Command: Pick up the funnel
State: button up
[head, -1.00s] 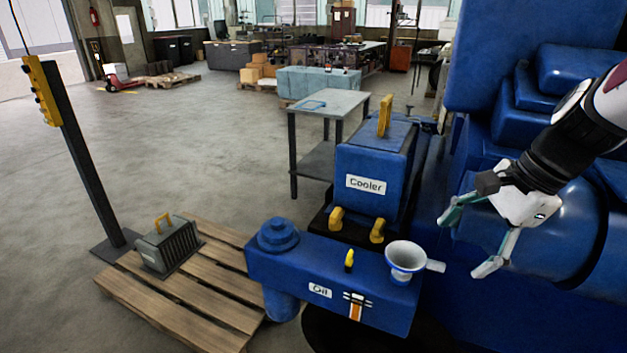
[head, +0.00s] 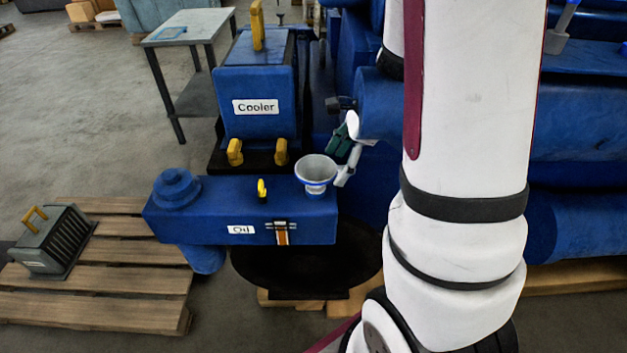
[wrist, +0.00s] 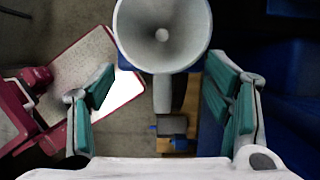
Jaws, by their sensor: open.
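The funnel (head: 316,172) is pale grey-white with a blue band. It stands upright, wide mouth up, on the right end of the blue oil box (head: 200,210). In the wrist view the funnel (wrist: 160,35) shows its mouth at the top centre, and its handle points down the picture between the two fingers. My gripper (head: 344,156) is at the funnel's right side, by the handle. In the wrist view my gripper (wrist: 162,92) is open, with teal pads apart on either side of the handle and clear of it.
The blue cooler (head: 256,125) with yellow handles stands behind the oil box. A small yellow knob (head: 262,190) rises left of the funnel. Large blue engine parts (head: 580,165) fill the right side. A wooden pallet (head: 100,300) lies at the lower left.

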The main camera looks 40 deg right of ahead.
jog(key=shift+d+x, duration=0.15)
jog(key=shift+x, duration=1.2)
jog(key=shift+d+x, duration=0.15)
jog(key=shift+x, duration=1.25)
grip_shut()
jog(key=shift+f, duration=0.1)
